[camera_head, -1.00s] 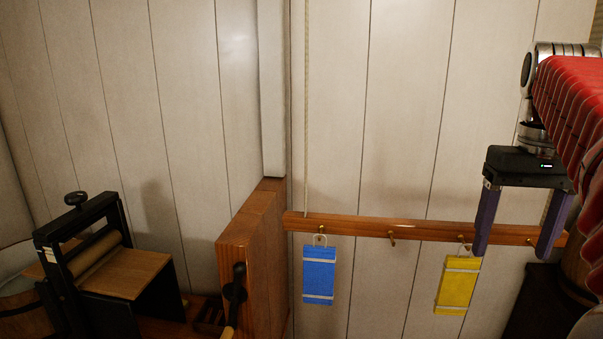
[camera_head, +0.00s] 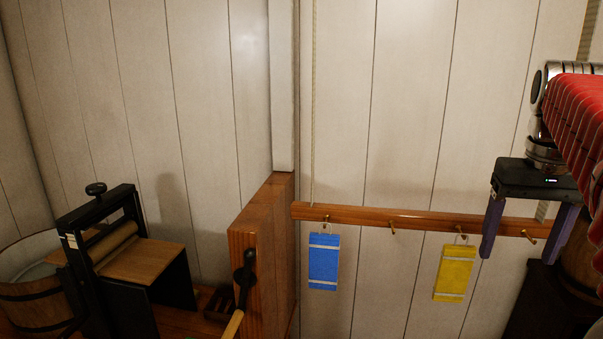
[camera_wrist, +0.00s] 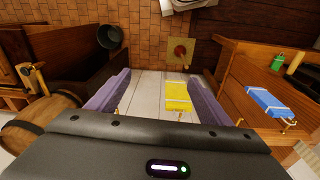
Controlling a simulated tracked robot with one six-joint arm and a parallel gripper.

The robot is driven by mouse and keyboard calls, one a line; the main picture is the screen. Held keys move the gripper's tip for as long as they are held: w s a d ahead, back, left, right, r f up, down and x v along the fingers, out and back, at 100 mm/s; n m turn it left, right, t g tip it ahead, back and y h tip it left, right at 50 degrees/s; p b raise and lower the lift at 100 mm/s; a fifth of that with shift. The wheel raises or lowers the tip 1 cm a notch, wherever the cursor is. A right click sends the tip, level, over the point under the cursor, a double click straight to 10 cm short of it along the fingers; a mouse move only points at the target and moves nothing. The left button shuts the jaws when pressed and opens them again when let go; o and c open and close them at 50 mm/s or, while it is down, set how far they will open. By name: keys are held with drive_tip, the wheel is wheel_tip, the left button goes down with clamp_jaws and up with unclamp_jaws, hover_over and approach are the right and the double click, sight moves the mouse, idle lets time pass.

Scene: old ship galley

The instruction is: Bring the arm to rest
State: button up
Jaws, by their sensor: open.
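My gripper (camera_head: 521,232) is at the right of the head view, pointing down, with its two purple fingers apart and nothing between them. It hangs in front of the right part of the wooden hook rail (camera_head: 413,216). In the wrist view my gripper (camera_wrist: 142,108) also shows open. A yellow tag (camera_head: 455,272) hangs from a hook left of my gripper. The yellow tag also shows in the wrist view (camera_wrist: 178,96), between the fingers in the picture but apart from them. My arm has a red covering.
A blue tag (camera_head: 323,260) hangs at the rail's left. A wooden partition (camera_head: 265,250) stands beside it. A black-framed roller press (camera_head: 135,260) and a wooden tub (camera_head: 35,300) are at the left. A barrel (camera_wrist: 42,122) shows in the wrist view.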

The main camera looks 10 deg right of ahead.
drive_tip(key=a+f+t, duration=0.2)
drive_tip(key=a+f, duration=0.7)
drive_tip(key=f, duration=0.2)
drive_tip(key=s+a+f+n+t, duration=0.1)
drive_tip(key=s+a+f, duration=0.3)
drive_tip(key=a, duration=0.4)
drive_tip(key=s+a+f+n+t, duration=0.1)
drive_tip(key=s+a+f+n, duration=0.2)
drive_tip(key=a, duration=0.5)
drive_tip(key=shift+s+f+t+y, duration=0.3)
drive_tip(key=shift+s+f+t, duration=0.1)
drive_tip(key=shift+s+f, duration=0.15)
